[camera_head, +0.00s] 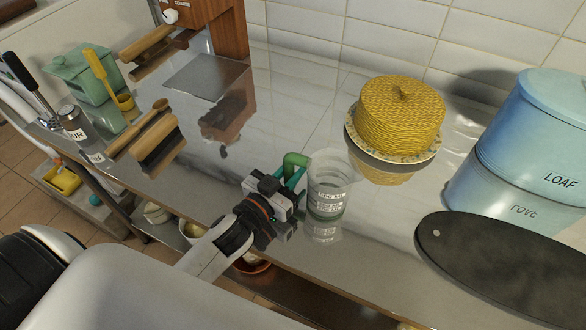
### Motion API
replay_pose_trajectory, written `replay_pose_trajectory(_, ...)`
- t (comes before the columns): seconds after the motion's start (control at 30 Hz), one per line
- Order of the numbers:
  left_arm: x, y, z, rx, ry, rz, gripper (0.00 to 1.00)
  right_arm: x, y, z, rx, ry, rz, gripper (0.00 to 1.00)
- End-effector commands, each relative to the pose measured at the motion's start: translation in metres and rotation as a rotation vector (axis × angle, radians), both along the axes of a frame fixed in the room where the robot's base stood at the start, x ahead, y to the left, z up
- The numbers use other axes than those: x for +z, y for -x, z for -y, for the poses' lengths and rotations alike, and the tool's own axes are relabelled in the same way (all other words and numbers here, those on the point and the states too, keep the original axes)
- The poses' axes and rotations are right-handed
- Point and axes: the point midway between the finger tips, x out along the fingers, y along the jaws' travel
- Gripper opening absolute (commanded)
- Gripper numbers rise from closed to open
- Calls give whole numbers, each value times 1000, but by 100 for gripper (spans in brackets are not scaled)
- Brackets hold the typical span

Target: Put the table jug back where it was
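The table jug (328,183) is a clear measuring jug with printed labels, a green base and a green handle (294,159). It is upright at the middle of the shiny counter, with its reflection directly below; it looks to be standing on the surface or very close to it. My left gripper (285,187) comes in from the lower left and is at the jug's handle, on the left of the jug. The gripper hides the lower part of the handle, and I cannot see whether its fingers are closed on it. My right gripper is not in view.
A yellow woven dome on a patterned plate (394,159) is behind and right of the jug. A blue loaf bin (535,130) and a dark oval board (500,262) are at the right. Brushes (150,140) and a green box (84,73) are at the left. Counter (270,120) behind the jug is clear.

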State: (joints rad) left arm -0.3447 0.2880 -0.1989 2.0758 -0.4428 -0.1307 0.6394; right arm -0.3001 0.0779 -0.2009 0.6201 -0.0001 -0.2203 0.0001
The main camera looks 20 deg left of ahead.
Motion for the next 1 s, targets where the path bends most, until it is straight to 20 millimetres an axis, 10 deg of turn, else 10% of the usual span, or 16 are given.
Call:
replay_pose_trajectory(0.1, -3, 0, 0, 0, 0, 1, 0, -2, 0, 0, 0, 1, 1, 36)
replay_pose_trajectory(0.13, -3, 0, 0, 0, 0, 0, 22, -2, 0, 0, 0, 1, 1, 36)
replay_pose_trajectory(0.27, -2, 0, 0, 0, -1, 0, 43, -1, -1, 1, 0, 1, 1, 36)
replay_pose_trajectory(0.63, 0, 3, 0, 0, 0, -1, 43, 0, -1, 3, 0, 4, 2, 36)
replay_pose_trajectory(1.0, -3, 73, -17, 1, 1, -4, 43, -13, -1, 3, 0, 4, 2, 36)
